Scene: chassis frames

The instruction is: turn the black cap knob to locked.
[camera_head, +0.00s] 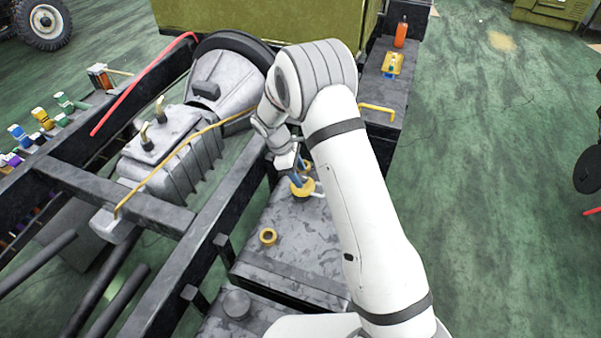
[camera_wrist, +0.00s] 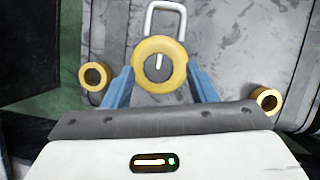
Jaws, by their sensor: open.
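A round dark grey knob with a white pointer line (camera_wrist: 159,68) sits inside a thick yellow ring (camera_wrist: 159,88) in the wrist view. The pointer line stands nearly upright in that picture. A pale metal loop (camera_wrist: 165,6) lies just beyond the ring. My gripper (camera_wrist: 160,76) is open, with one blue finger on each side of the ring; I cannot tell whether they touch it. In the head view the yellow ring (camera_head: 302,188) is on the grey tank top, right below my gripper (camera_head: 299,171), and the knob face is not clear. No locked marking is readable.
The grey tank (camera_head: 285,215) also bears an open yellow ring (camera_head: 268,237); two such rings flank the knob in the wrist view. A dark round cap (camera_head: 237,303) is nearer. Dark frame rails (camera_head: 195,250) run along the left. A yellow handle (camera_head: 378,110) stands behind my arm.

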